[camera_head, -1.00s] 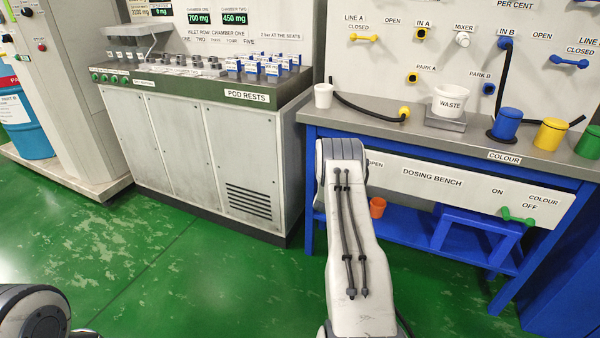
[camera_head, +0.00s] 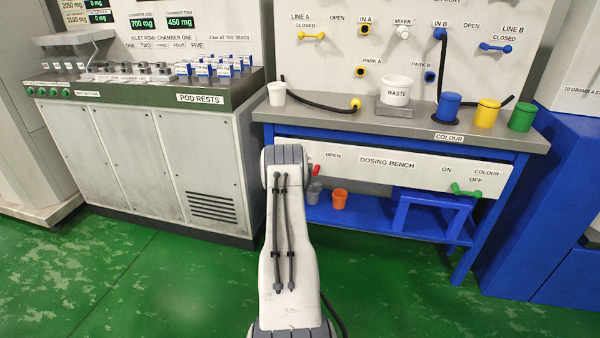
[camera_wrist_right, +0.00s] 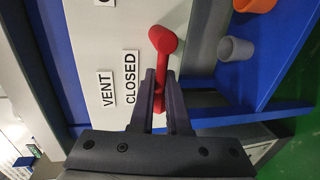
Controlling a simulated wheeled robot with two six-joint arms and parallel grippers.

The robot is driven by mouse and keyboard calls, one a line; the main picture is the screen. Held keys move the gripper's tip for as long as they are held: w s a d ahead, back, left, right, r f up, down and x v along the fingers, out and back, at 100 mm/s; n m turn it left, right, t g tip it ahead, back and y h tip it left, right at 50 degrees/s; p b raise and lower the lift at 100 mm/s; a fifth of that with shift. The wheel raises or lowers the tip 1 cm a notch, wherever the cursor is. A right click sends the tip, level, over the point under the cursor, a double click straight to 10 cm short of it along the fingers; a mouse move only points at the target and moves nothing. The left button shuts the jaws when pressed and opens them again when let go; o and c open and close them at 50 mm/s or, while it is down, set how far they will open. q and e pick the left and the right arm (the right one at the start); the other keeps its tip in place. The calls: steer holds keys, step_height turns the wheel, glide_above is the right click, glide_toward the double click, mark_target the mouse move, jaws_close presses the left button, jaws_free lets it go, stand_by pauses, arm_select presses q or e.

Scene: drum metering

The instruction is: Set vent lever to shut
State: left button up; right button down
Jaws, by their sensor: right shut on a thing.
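The red vent lever (camera_wrist_right: 161,62) shows in the right wrist view, on a white panel. It lies alongside the CLOSED label (camera_wrist_right: 131,77), with the VENT label (camera_wrist_right: 106,89) beyond that. Its round end is towards the top of the picture; its other end is between my fingers. My right gripper (camera_wrist_right: 160,88) is shut on the lever. In the head view only a bit of the red lever (camera_head: 315,170) shows beside my right arm, which hides the gripper and the VENT label. My left gripper is in neither view.
A grey cup (camera_head: 314,192) and an orange cup (camera_head: 340,199) stand on the blue shelf under the dosing bench (camera_head: 386,161). A green colour lever (camera_head: 466,191) is at the panel's right. The green floor in front is clear.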

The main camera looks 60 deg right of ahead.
steer(key=shift+w+a+r, duration=0.1)
steer(key=shift+w+r, duration=0.1)
steer(key=shift+w, duration=0.3)
steer(key=c, duration=0.9)
jaws_free()
steer(key=shift+f, duration=0.15)
steer(key=shift+s, duration=0.15)
steer(key=p+v, duration=0.2)
steer(key=v, duration=0.8)
steer(key=shift+a+p, duration=0.2)
steer(key=shift+p, duration=0.1)
steer(key=shift+s, duration=0.1)
